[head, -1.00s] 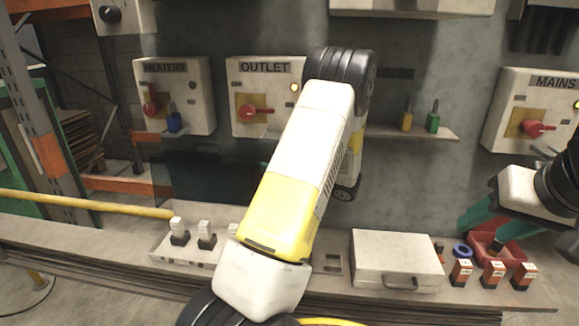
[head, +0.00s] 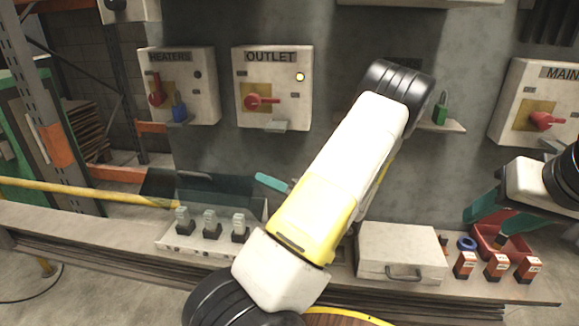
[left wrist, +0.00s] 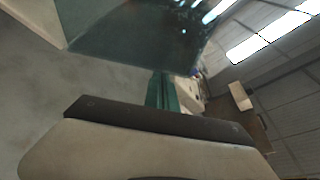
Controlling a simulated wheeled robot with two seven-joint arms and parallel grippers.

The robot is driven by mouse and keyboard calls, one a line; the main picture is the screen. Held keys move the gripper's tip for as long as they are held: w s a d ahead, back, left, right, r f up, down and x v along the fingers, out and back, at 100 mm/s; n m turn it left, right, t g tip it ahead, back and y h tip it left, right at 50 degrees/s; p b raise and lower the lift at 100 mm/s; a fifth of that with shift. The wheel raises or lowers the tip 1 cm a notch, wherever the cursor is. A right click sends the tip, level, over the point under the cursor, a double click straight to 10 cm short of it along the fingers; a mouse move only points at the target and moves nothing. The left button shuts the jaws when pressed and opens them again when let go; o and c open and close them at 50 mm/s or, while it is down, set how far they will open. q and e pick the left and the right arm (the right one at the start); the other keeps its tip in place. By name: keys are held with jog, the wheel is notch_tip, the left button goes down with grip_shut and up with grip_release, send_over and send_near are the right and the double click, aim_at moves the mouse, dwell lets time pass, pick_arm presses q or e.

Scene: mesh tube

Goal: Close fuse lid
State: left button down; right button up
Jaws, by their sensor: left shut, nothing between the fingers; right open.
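The fuse box is a low white box (head: 172,241) on the shelf at left, with several grey-white fuses (head: 211,222) standing in it. Its dark see-through lid (head: 172,188) is raised, tilted along the box's back side. My left gripper (head: 268,182) is shut and empty, its teal fingers beside the lid's right end. The gripper's contact with the lid cannot be told. The left wrist view shows the fingers together (left wrist: 162,90) and the glassy lid (left wrist: 125,35) close by. My right gripper (head: 484,213) is open at far right, above the red bin.
A closed white case (head: 398,250) stands on the shelf (head: 100,228), with red-and-black blocks (head: 497,265), blue tape (head: 467,243) and a red bin (head: 520,243) to its right. Behind are wall boxes labelled HEATERS (head: 190,65) and OUTLET (head: 290,65). My left arm hides the middle.

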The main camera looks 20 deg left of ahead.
aim_at(256, 197)
pick_arm(q)
jog(key=shift+s+d+f+n+g+y, duration=0.15)
jog(key=shift+s+f+n+g, duration=0.05)
jog(key=shift+s+f+n, duration=0.35)
jog(key=shift+s+d+f+n+g+y, duration=0.1)
jog(key=shift+s+f+n+g+y, duration=0.1)
jog(key=shift+s+f+n, duration=0.35)
jog(key=shift+s+d+f, duration=0.2)
jog(key=shift+s+f, duration=0.65)
